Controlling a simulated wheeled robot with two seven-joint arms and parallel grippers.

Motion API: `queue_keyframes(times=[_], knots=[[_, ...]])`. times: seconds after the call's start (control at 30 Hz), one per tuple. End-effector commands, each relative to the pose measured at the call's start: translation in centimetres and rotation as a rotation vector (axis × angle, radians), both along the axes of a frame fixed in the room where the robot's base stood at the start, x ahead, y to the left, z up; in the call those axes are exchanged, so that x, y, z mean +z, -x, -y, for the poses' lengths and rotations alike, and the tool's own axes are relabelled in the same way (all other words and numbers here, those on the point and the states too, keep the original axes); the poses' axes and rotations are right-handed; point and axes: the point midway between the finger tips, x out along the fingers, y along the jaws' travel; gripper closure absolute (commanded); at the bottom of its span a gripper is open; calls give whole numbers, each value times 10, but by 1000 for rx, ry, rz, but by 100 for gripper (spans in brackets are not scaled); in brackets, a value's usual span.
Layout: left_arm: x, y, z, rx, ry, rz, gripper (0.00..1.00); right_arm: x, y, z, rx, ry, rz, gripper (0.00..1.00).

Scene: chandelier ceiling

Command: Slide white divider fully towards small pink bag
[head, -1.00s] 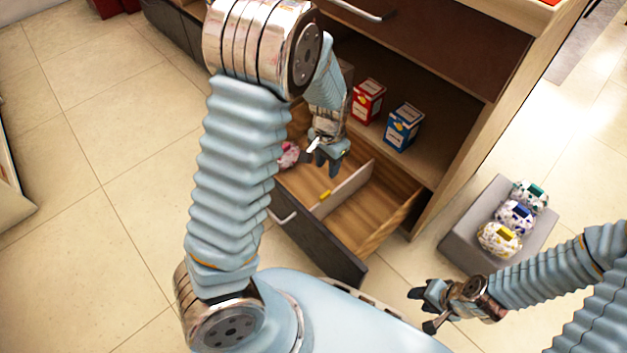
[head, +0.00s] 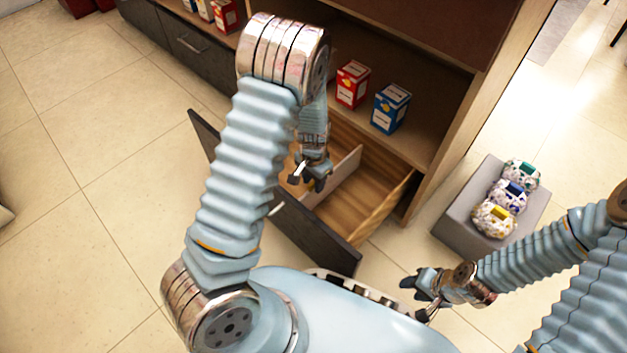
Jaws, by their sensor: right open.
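The white divider (head: 345,170) stands upright in the open drawer (head: 372,205), with a bare wooden compartment on its right. My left gripper (head: 307,180) is low in the drawer, on the left side of the divider and close to it. Its fingers point down, and I cannot tell whether they are open or shut or touch the divider. The yellow tab on the divider is hidden by this gripper. The small pink bag is hidden behind my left arm. My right gripper (head: 421,297) is open and empty, in front of the drawer at the lower right.
A red box (head: 352,84) and a blue box (head: 391,108) stand on the shelf above the drawer. A grey block (head: 465,226) with several patterned bags (head: 508,196) sits on the floor at right. The tiled floor at left is clear.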

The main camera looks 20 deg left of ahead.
Motion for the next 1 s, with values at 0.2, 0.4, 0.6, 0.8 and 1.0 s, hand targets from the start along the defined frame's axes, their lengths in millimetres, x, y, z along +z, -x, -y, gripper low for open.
queue_keyframes(times=[0.2, 0.4, 0.6, 0.8, 1.0], knots=[[0, 0, 0, 0, 0, 0, 76, 0, 0, 0, 0, 0, 0, 57], [0, 0, 0, 0, 0, 0, 100, 0, 0, 0, 0, 0, 0, 57], [0, 0, 0, 0, 0, 0, 100, 0, 0, 0, 0, 0, 0, 57], [0, -1, -4, 0, 0, 0, 100, 0, 0, 0, 0, 0, 0, 57], [-1, -11, -31, 5, 0, 1, 100, -3, 0, 0, 0, 0, 0, 57]])
